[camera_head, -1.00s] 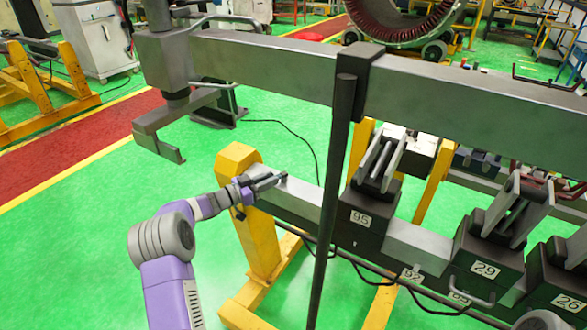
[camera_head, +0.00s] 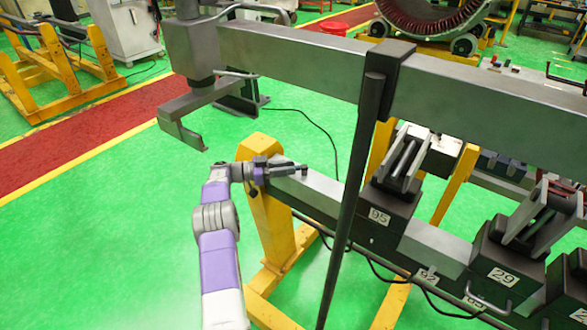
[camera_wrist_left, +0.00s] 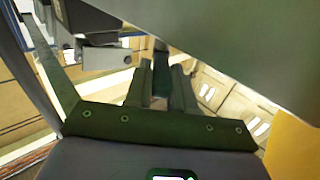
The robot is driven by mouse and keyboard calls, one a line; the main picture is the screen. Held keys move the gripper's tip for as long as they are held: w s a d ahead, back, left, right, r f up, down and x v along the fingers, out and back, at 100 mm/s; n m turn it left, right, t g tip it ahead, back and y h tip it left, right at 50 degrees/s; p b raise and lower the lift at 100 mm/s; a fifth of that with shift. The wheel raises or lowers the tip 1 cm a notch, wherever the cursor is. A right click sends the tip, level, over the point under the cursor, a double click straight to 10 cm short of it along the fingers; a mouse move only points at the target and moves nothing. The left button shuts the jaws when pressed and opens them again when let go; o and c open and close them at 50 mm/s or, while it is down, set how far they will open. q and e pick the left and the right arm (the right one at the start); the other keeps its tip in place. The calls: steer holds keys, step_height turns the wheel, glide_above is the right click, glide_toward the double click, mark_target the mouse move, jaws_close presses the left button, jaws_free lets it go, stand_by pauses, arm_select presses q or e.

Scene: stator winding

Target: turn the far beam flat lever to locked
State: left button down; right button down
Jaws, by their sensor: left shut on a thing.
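The grey lower beam (camera_head: 322,192) runs from the yellow post toward the lower right. My left gripper (camera_head: 292,168) lies along the top of its far left end, with the fingers pointing right. In the left wrist view the two fingers (camera_wrist_left: 160,88) stand close together with a dark green piece (camera_wrist_left: 160,78) between them. I take this piece for the far beam flat lever. The gripper is shut on it. The fingers hide most of the lever, and I cannot tell its angle. My right gripper is not in view.
A yellow post (camera_head: 268,225) stands under the beam end. A dark upright bar (camera_head: 350,200) crosses in front of the beam. An upper grey beam (camera_head: 300,55) and a hanging bracket (camera_head: 185,130) are above. Numbered blocks (camera_head: 379,216) sit along the beam. Green floor is free at left.

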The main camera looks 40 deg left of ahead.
arm_select(q)
steer(key=c, duration=1)
jaws_free()
steer(key=shift+c, duration=0.2)
steer(key=v, duration=0.7)
steer(key=shift+s+a, duration=0.15)
steer(key=shift+s, duration=0.05)
